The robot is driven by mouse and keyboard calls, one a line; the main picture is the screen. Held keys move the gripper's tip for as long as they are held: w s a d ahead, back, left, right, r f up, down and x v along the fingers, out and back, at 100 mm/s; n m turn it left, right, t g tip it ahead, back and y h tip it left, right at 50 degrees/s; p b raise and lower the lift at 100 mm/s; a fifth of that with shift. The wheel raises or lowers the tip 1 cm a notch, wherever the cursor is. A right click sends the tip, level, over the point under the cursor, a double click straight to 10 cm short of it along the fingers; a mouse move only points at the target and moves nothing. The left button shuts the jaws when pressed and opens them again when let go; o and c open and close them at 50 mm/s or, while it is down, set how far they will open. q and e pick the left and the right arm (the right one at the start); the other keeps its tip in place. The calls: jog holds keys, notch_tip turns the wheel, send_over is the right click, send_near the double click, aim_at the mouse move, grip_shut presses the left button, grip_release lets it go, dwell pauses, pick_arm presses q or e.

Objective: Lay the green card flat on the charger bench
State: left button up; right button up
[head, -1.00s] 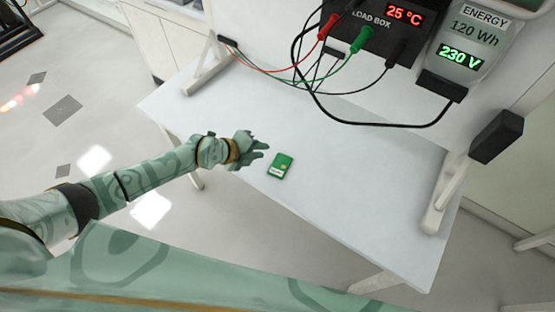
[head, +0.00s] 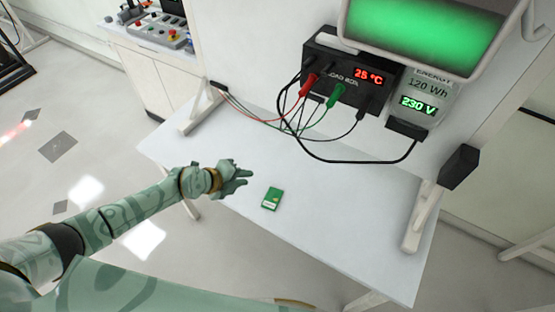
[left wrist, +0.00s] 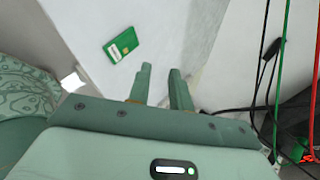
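The green card (head: 271,198) lies flat on the white charger bench (head: 330,235), near its front edge. In the left wrist view the card (left wrist: 121,44) lies beyond my fingertips and to their left, apart from them. My left gripper (head: 246,175) is above the bench, just left of the card in the head view. Its two fingers (left wrist: 159,70) stand apart with nothing between them. My right gripper does not show in either view.
A black load box (head: 345,75) with red, green and black cables hangs at the back of the bench, beside an energy meter (head: 425,95). The cables droop over the back of the bench top. The front and right of the bench top are clear.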

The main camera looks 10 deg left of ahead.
pick_arm(q)
jog(key=w+a+f+n+t+y+b, duration=0.2)
jog(key=a+f+n+t, duration=0.1)
jog(key=a+f+n, duration=0.3)
jog(key=s+a+f+n+g+y+b, duration=0.1)
jog(key=s+a+f+n+y, duration=0.15)
jog(key=s+f+n, duration=0.4)
jog(key=s+a+f+n+g+y+b, duration=0.2)
jog(key=s+a+f+n, duration=0.15)
jog(key=s+f, duration=0.45)
jog(key=s+d+f+n+g+b, duration=0.1)
jog(key=s+f, duration=0.4)
jog(key=s, duration=0.6)
jog(key=s+d+f+n+g+b, duration=0.2)
jog(key=s+f, duration=0.3)
jog(key=s, duration=0.5)
jog(key=s+d+f+n+g+b, duration=0.1)
jog(key=s+d+f+n+g, duration=0.2)
jog(key=s+f, duration=0.3)
jog(key=s, duration=0.5)
jog(key=shift+s+d+g, duration=0.15)
jog(key=shift+s+g, duration=0.15)
jog(key=shift+g, duration=0.1)
jog(key=shift+w+f, duration=0.1)
